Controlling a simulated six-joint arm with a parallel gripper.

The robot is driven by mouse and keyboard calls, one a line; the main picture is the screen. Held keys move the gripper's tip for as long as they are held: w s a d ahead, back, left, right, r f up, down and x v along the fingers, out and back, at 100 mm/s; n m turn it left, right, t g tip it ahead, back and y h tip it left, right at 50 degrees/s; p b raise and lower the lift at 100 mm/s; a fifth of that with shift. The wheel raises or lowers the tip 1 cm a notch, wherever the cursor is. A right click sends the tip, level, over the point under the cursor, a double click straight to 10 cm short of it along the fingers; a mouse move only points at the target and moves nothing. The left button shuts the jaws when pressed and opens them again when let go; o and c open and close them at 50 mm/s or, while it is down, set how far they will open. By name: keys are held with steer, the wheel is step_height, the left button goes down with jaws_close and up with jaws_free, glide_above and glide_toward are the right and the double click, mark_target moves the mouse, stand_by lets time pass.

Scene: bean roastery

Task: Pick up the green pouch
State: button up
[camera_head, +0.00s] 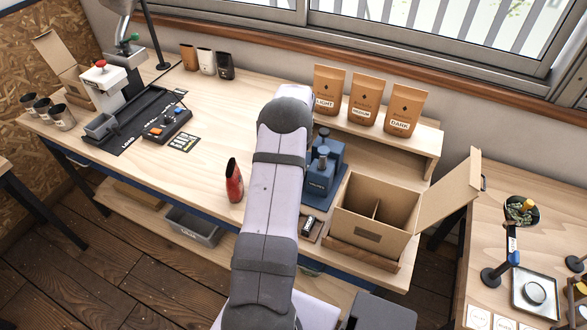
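I see no green pouch in this view. A small red pouch (235,183) with a dark side stands upright on the wooden workbench (205,185), just left of my arm. Three small pouches stand in a row at the bench's back edge: a brown one (189,57), a white one (206,61) and a black one (225,66). My arm reaches up across the middle of the bench and hides part of it. My gripper does not show, so I cannot see whether it holds anything.
Large brown bags labelled LIGHT (328,90), a middle one (366,101) and DARK (404,111) stand on a shelf. Below are a blue press (325,165) and an open divided cardboard box (376,215). A black mat (135,125) lies left. Bare bench lies left of the red pouch.

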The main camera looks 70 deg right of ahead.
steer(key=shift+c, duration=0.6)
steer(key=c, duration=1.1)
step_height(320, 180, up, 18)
steer(key=b, duration=0.4)
steer(key=shift+b, duration=0.4)
